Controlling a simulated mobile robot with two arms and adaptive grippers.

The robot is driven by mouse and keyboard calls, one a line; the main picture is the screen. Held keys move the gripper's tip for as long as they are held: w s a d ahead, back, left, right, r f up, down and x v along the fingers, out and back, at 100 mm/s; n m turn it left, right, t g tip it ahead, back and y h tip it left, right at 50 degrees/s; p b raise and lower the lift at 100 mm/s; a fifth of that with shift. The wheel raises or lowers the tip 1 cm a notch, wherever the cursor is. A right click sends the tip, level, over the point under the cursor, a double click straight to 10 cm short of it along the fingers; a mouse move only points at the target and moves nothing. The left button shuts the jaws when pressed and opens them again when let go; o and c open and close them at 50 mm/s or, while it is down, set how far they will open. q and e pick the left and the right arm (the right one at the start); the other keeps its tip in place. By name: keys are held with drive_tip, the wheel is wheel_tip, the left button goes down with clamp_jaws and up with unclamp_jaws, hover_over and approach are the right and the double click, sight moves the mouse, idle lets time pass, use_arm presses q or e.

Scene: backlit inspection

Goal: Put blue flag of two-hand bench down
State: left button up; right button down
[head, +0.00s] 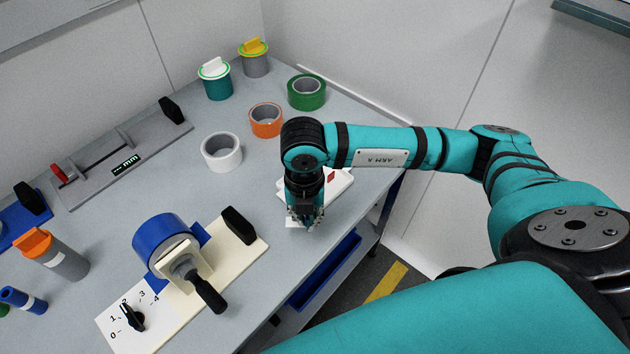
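My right gripper (305,222) points down near the right edge of the bench top, at the end of my teal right arm. It is low over a white plate-like unit (341,184) and covers part of it. A small red piece (330,177) shows on this unit beside the gripper. I cannot make out a blue flag; one may be hidden behind the gripper. The fingertips are too small and dark to tell whether they are open, or whether they touch anything. My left gripper is not in view.
White (221,152), orange (266,120) and green (306,92) rolls stand behind the gripper. A cream fixture (217,259) with a blue ring and black crank stands front left. A grey gauge (90,178) lies along the back. Bare bench top lies between.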

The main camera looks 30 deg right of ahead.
drive_tip(key=w+d, duration=0.2)
drive_tip(key=w, duration=0.1)
drive_tip(key=w+d+p, duration=0.1)
drive_tip(key=w+d, duration=0.1)
drive_tip(key=w+d+f+p, duration=0.1)
drive_tip(key=w+d, duration=0.2)
drive_tip(key=shift+w, duration=0.35)
drive_tip(key=shift+w+d+f, duration=0.1)
drive_tip(key=shift+d, duration=0.05)
wheel_tip(320, 180, down, 3)
drive_tip(key=shift+r+p, duration=0.1)
drive_tip(key=shift+p, duration=0.65)
drive_tip(key=shift+f, duration=0.25)
drive_tip(key=shift+f, duration=0.1)
drive_tip(key=c, duration=2)
unclamp_jaws()
drive_tip(key=shift+f, duration=0.1)
drive_tip(key=o, duration=0.5)
